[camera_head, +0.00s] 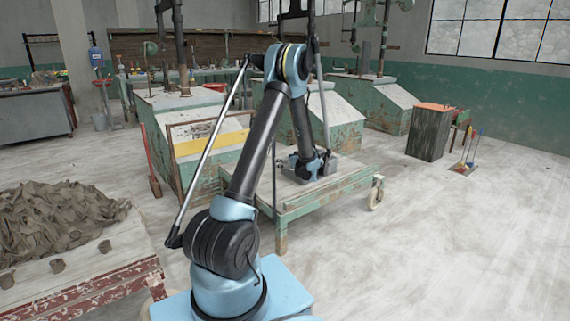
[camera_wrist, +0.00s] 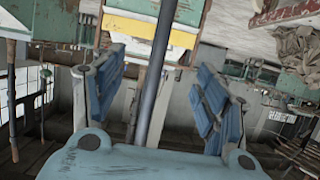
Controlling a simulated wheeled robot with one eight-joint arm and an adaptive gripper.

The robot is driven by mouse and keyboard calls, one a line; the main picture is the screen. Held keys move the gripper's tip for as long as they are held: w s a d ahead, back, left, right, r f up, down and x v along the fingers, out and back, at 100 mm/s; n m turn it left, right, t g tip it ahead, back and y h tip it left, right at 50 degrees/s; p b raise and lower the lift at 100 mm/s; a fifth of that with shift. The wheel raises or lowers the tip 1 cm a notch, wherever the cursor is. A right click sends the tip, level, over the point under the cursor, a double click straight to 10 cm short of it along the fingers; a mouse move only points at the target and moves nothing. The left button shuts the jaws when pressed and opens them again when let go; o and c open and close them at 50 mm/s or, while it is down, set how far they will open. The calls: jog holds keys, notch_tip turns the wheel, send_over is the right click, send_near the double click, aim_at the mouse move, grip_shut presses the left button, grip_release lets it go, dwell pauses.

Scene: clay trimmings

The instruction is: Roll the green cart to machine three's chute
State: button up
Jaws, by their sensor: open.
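The green cart (camera_head: 330,188) stands in the middle of the head view, with a worn pale top, chipped green frame and a caster (camera_head: 376,193) at its right end. My arm reaches over it and its lower end is at the cart's top. In the wrist view my gripper (camera_wrist: 161,60) is open, its two blue fingers spread. A dark bar (camera_wrist: 155,85) runs between them; I cannot tell whether it touches them or what it belongs to. Several green machines with sloping chutes (camera_head: 338,106) stand behind the cart. I see no readable number marking machine three.
A table (camera_head: 75,275) with a heap of clay trimmings (camera_head: 60,215) is at the left front. A dark box (camera_head: 428,132) with an orange top stands right of the machines, near a broom and dustpan (camera_head: 464,167). The floor at the right front is clear.

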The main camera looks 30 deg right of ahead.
jog(key=x, duration=1.1)
jog(key=shift+w, duration=0.2)
jog(key=shift+a, duration=0.1)
grip_shut()
